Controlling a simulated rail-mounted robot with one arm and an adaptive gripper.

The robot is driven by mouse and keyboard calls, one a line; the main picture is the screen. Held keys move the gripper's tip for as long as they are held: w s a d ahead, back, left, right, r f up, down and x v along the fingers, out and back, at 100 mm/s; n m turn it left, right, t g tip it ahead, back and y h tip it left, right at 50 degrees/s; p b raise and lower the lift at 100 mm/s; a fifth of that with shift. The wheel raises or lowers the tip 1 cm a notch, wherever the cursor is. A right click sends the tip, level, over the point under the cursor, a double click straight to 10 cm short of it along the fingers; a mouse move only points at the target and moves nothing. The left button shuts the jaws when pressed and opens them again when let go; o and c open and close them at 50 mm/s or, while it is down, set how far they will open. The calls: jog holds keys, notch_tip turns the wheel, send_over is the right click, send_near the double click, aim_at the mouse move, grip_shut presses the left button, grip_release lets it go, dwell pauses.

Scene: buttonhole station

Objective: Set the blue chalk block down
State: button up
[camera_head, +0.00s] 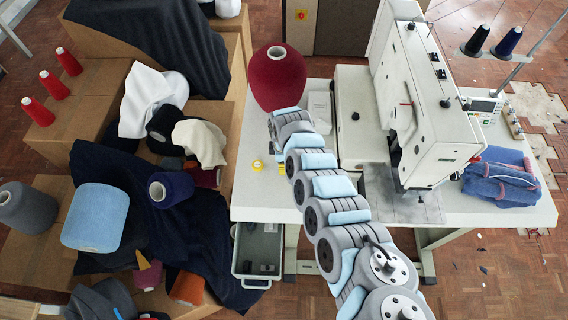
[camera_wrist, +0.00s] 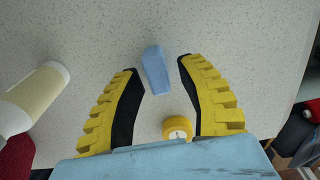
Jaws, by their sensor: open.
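The blue chalk block (camera_wrist: 155,70) is on the speckled pale tabletop in the wrist view, between the fingertips of my gripper (camera_wrist: 158,66). My gripper is open, with yellow ribbed fingers and black inner pads. A gap shows between the block and each finger. Whether the block rests fully flat is hard to tell from above. In the head view my gripper (camera_head: 281,161) is mostly hidden by my arm at the table's left part, and I cannot make out the block there.
A yellow round tape measure (camera_wrist: 177,128) lies close to my gripper's palm. A cream-and-white cylinder (camera_wrist: 36,98) is at left. A big red cone (camera_head: 277,82) stands behind my arm. The sewing machine (camera_head: 430,105) and folded denim (camera_head: 500,178) are right on the table (camera_head: 265,203).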

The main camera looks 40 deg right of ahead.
notch_tip(320, 180, up, 12)
jog(key=p, duration=0.2)
dwell(0.4)
jog(key=shift+f, duration=0.1)
